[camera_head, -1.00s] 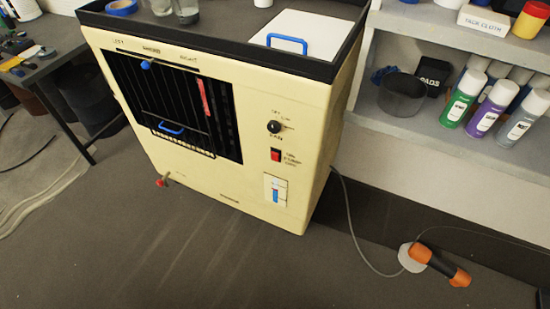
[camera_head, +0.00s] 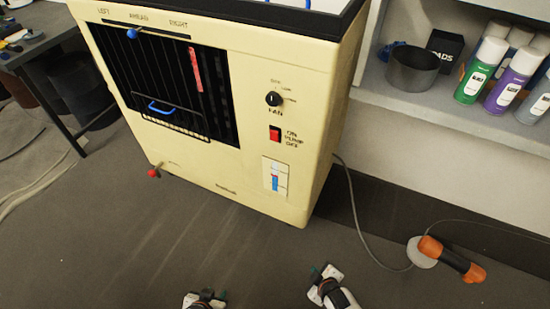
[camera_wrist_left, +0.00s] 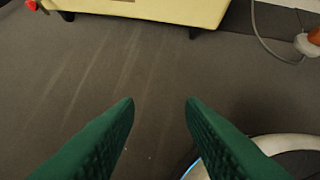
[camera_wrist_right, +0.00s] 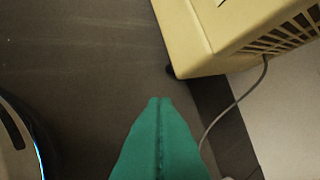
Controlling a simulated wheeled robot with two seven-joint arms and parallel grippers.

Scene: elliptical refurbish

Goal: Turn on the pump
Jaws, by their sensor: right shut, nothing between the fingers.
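A cream cooler cabinet (camera_head: 225,160) stands upright on the floor ahead. Its red pump switch (camera_head: 275,133) is on the right part of the front, below the black fan knob (camera_head: 273,99) and above a small level window (camera_head: 275,176). Lettering including ON and OFF is beside the switch. My left gripper (camera_head: 208,294) is low at the bottom edge of the head view; in the left wrist view its green fingers (camera_wrist_left: 160,105) are apart with only floor between. My right gripper (camera_head: 327,272) is below the cabinet's front; its fingers (camera_wrist_right: 160,105) are together and empty. Neither touches the cabinet.
Shelves with spray cans (camera_head: 480,70) stand to the right. A table (camera_head: 40,45) is at far left. A red-handled valve (camera_head: 154,172) sticks out low on the cabinet. The floor in front is clear.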

